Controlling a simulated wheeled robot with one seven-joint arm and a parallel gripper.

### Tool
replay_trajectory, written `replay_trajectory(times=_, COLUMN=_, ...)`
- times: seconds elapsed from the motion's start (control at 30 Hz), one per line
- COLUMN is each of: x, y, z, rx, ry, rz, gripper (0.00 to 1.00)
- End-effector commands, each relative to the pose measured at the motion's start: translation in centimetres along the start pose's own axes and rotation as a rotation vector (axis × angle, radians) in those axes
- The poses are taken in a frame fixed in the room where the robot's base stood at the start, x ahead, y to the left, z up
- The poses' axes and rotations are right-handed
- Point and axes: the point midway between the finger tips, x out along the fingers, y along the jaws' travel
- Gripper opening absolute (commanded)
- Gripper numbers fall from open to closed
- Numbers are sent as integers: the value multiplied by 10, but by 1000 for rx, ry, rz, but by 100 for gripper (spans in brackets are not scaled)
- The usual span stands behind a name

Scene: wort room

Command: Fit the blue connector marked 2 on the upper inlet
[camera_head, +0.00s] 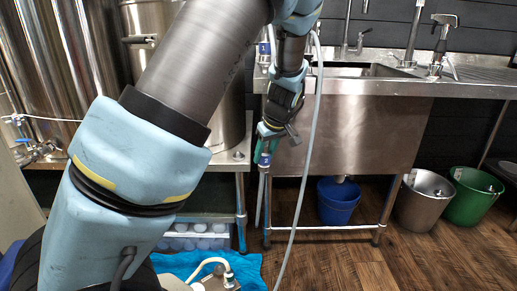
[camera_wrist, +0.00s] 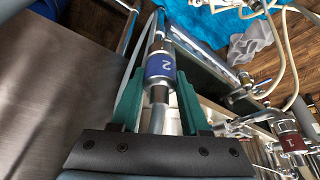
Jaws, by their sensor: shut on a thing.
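My gripper (camera_wrist: 160,95) has its green fingers on either side of the blue connector marked 2 (camera_wrist: 162,66), shut on it. The connector has a blue band with a white 2 and metal ends. In the head view my gripper (camera_head: 268,140) hangs in front of the steel sink unit, with the blue connector (camera_head: 264,159) below its fingers and a grey tube under it. A dark red connector marked 1 (camera_wrist: 292,142) sits among metal fittings at the right of the wrist view. I cannot tell which fitting is the upper inlet.
A blue cloth (camera_head: 250,268) lies on the floor with a white hose (camera_head: 212,262) on it. A steel sink (camera_head: 345,135) stands behind my gripper. A blue bucket (camera_head: 338,202), a steel bucket (camera_head: 424,202) and a green bucket (camera_head: 473,197) stand right. Steel tanks (camera_head: 85,65) stand left.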

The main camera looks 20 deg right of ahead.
Motion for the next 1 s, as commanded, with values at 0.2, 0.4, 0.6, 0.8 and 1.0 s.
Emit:
replay_trajectory(times=0.2, x=-1, y=0, z=3, rx=0, ry=0, rz=0, gripper=0)
replay_trajectory(times=0.4, x=-2, y=0, z=2, rx=0, ry=0, rz=0, gripper=0)
replay_trajectory(times=0.6, x=-10, y=0, z=-1, rx=0, ry=0, rz=0, gripper=0)
replay_trajectory(times=0.8, x=-21, y=0, z=-6, rx=0, ry=0, rz=0, gripper=0)
replay_trajectory(times=1.0, x=-31, y=0, z=-10, rx=0, ry=0, rz=0, gripper=0)
